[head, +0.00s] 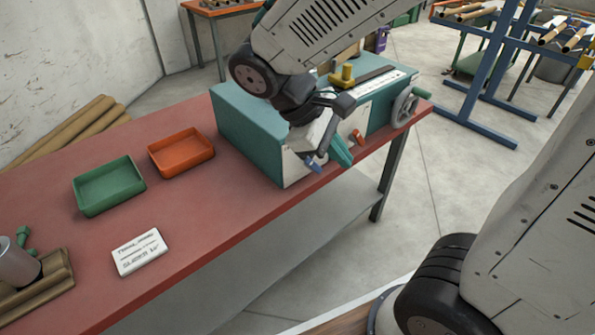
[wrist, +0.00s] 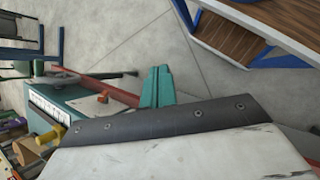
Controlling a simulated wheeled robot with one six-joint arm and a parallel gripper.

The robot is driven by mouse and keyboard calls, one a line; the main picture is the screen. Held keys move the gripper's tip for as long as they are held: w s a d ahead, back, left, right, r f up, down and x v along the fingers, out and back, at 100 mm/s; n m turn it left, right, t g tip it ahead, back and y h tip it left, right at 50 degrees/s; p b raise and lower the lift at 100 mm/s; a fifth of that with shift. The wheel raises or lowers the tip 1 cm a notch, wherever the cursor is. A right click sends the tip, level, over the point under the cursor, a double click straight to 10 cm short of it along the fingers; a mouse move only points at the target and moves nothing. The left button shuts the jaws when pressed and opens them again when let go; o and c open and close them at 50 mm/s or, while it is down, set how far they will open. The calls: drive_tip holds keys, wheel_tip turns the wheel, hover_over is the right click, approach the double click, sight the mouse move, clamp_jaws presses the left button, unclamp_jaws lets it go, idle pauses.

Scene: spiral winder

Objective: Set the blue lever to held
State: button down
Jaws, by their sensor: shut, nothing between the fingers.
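The blue lever (head: 313,163) shows as a small blue piece low on the front of the teal winder (head: 243,122) in the head view. My wrist covers part of the area around it, so its setting cannot be read. My gripper (head: 343,154) has teal fingers, shut and empty, pointing down just right of the lever in front of the winder's front face. I cannot tell whether they touch the lever. In the wrist view the shut fingers (wrist: 157,88) stand side by side, and the blue lever is not visible.
An orange lever (head: 358,136) sits right of my fingers, with a grey handwheel (head: 405,107) at the winder's right end. A yellow part (head: 343,76) is on top. Green (head: 108,186) and orange (head: 181,152) trays and a white card (head: 139,251) lie on the red bench.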

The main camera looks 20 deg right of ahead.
drive_tip(key=w+a+f+n+t+h, duration=0.4)
drive_tip(key=a+f+n, duration=0.3)
drive_tip(key=f, duration=0.1)
drive_tip(key=w+a+f+n+t+h, duration=0.3)
drive_tip(key=w+a+f+n+h, duration=0.1)
drive_tip(key=a+f, duration=0.4)
drive_tip(key=w+n, duration=0.1)
drive_tip(key=n, duration=0.1)
drive_tip(key=shift+w+a+n+t+h, duration=0.2)
drive_tip(key=shift+w+n+t+h, duration=0.1)
drive_tip(key=shift+n+t, duration=0.1)
approach(314, 165)
wheel_tip(314, 165, down, 4)
drive_tip(key=w, duration=0.1)
drive_tip(key=d+r, duration=0.1)
drive_tip(key=d, duration=0.1)
drive_tip(key=w+d+r, duration=0.1)
drive_tip(key=d, duration=0.1)
drive_tip(key=shift+w+d+r, duration=0.15)
drive_tip(key=shift+r, duration=0.1)
